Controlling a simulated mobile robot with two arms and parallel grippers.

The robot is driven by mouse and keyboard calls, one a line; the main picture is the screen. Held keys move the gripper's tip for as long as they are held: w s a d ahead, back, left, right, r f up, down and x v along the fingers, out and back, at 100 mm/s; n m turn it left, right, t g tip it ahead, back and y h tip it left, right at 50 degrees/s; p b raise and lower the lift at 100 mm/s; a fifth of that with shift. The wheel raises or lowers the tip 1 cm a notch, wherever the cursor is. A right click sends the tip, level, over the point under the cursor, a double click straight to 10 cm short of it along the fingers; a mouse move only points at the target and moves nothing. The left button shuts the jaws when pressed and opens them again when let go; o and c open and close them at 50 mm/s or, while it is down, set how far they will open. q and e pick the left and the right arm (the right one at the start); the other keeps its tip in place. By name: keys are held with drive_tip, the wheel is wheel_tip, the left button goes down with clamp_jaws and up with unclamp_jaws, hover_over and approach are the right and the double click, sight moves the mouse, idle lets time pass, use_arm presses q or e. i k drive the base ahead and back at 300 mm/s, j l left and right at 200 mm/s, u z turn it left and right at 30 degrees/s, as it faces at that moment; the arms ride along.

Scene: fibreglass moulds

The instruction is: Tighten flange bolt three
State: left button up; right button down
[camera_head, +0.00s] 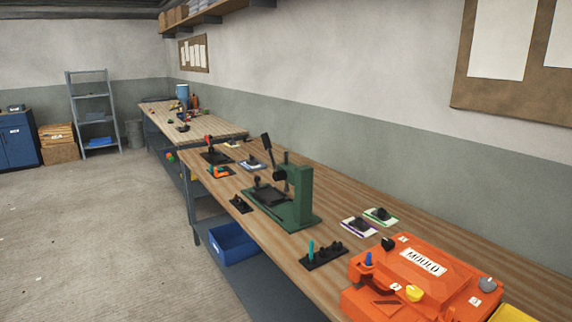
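An orange mould (437,265) with a white lettered plate sits on the wooden bench at the lower right; the frame's bottom edge cuts it off. Its top carries a blue knob (368,259), a yellow knob (414,293), a black knob (388,244) and a grey knob (487,284). Small white tags lie near them, too small to read, so I cannot tell which marks bolt three. A teal-handled tool (311,249) stands upright in a black holder (325,256) left of the mould. Neither of my grippers is in view.
A green press (296,200) stands on the wooden bench (365,265). Two cards with dark items, one purple-edged (358,227) and one green-edged (381,216), lie behind the holder. A blue bin (232,244) sits below the bench. The floor at left (90,245) is clear.

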sight(487, 285)
drive_tip(key=z, duration=1.3)
